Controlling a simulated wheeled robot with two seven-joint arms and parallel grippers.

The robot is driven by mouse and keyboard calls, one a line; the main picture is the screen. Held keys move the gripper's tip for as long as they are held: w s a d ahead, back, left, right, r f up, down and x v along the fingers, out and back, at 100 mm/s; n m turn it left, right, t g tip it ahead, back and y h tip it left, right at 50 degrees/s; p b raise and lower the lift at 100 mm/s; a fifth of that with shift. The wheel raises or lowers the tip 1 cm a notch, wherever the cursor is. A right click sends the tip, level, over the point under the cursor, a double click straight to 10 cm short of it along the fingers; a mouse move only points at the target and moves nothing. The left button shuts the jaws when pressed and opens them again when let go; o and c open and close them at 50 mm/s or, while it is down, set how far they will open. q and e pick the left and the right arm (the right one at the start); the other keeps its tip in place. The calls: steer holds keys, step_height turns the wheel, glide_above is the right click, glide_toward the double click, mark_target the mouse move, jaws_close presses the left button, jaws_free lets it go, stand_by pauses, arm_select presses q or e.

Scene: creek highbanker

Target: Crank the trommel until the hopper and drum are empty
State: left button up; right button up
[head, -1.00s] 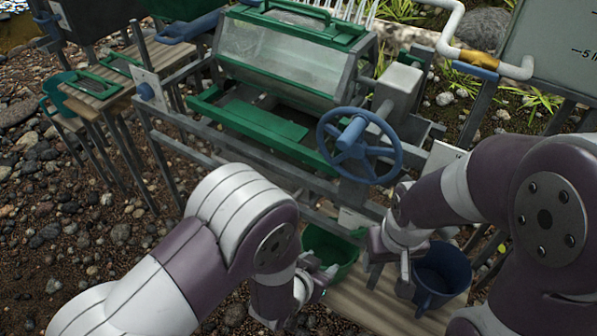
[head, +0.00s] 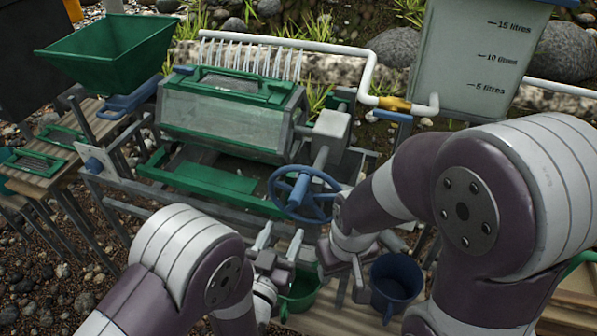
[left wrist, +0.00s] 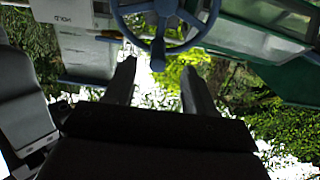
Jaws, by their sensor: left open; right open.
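The trommel drum (head: 222,118), with clear panels and green frame bars, sits in a grey frame. I cannot tell what is inside it. The green hopper (head: 112,48) stands at upper left; its visible inner walls look bare. The blue crank wheel (head: 318,207) is at the drum's right end, with a knob (head: 298,190) sticking out. My left gripper (head: 279,242) is open and empty just below the wheel. In the left wrist view its fingers (left wrist: 158,85) point up at the knob (left wrist: 158,54), which lies between and beyond them. My right gripper (head: 345,280) is open beside a blue bucket.
A marked water tank (head: 485,60) is at upper right, with a white pipe (head: 369,70) running to the spray bar. A wooden bench (head: 48,170) with green trays is at left.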

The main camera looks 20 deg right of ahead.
mark_target(294, 203)
arm_select(q)
steer(key=x, duration=0.3)
steer(key=r+x, duration=0.1)
steer(key=x, duration=0.2)
steer(key=r+b+x, duration=0.1)
steer(key=x, duration=0.2)
steer(key=shift+w+d+r, duration=0.2)
steer(key=shift+w+d, duration=0.1)
steer(key=shift+w, duration=0.15)
arm_select(e)
steer(key=shift+r, duration=0.2)
arm_select(q)
steer(key=shift+c, duration=0.3)
steer(key=c, duration=0.9)
